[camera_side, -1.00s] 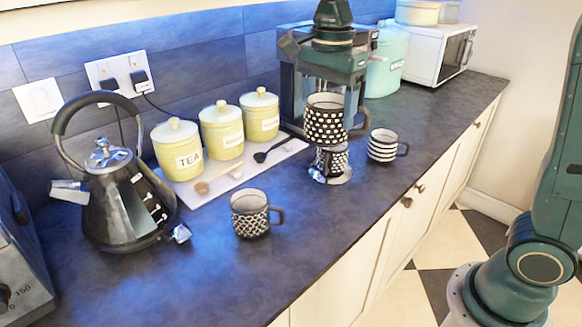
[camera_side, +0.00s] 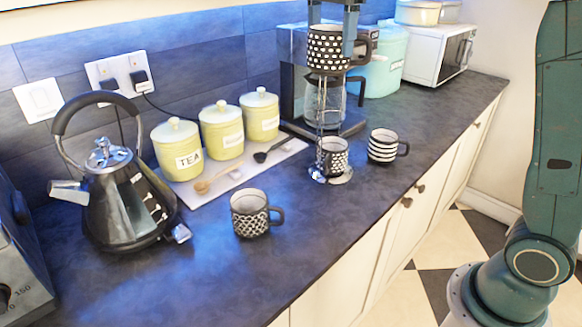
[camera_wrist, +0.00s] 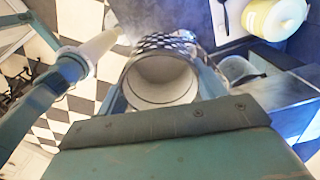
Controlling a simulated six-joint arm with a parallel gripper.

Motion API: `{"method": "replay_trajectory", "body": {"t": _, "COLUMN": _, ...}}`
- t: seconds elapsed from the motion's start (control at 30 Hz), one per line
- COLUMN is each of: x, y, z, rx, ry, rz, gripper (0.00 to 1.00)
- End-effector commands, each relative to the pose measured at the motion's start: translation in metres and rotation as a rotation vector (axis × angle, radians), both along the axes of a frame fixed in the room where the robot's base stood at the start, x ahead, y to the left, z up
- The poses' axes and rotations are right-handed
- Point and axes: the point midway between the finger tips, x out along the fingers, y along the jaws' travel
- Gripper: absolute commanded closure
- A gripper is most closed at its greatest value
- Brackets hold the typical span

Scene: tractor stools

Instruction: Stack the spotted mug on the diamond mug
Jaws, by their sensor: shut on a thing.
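The spotted mug (camera_side: 330,48), black with white spots, is upright in my gripper (camera_side: 331,30), high above the counter, with a finger on each side of it. In the wrist view its open pale inside (camera_wrist: 162,82) faces the camera between the fingers. A mug with a diamond lattice, which I take as the diamond mug (camera_side: 249,215), stands upright on the counter, front middle, handle to the right. It is well apart from my gripper, which is to its right and far higher. It is not clear in the wrist view.
A small dark-and-white patterned mug (camera_side: 333,158) sits in a wire stand (camera_side: 321,110) below the held mug. A striped mug (camera_side: 383,147) stands to its right. A kettle (camera_side: 120,205) and canisters (camera_side: 221,135) are left and behind. The counter front is clear.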

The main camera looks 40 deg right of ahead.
Motion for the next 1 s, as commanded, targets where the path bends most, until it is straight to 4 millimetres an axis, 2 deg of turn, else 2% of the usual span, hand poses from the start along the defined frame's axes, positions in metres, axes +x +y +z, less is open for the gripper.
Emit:
{"method": "replay_trajectory", "body": {"t": 0.03, "x": 0.008, "y": -0.012, "z": 0.000, "rx": 0.000, "ry": -0.001, "rz": -0.040, "gripper": 0.61}}
{"method": "replay_trajectory", "body": {"t": 0.2, "x": 0.028, "y": -0.048, "z": 0.000, "rx": 0.000, "ry": -0.001, "rz": -0.161, "gripper": 0.61}}
{"method": "replay_trajectory", "body": {"t": 0.5, "x": 0.045, "y": -0.090, "z": -0.003, "rx": -0.001, "ry": -0.002, "rz": -0.292, "gripper": 0.61}}
{"method": "replay_trajectory", "body": {"t": 0.73, "x": 0.052, "y": -0.111, "z": -0.005, "rx": 0.000, "ry": -0.001, "rz": -0.357, "gripper": 0.61}}
{"method": "replay_trajectory", "body": {"t": 1.0, "x": 0.051, "y": -0.108, "z": -0.021, "rx": 0.000, "ry": 0.000, "rz": -0.350, "gripper": 0.61}}
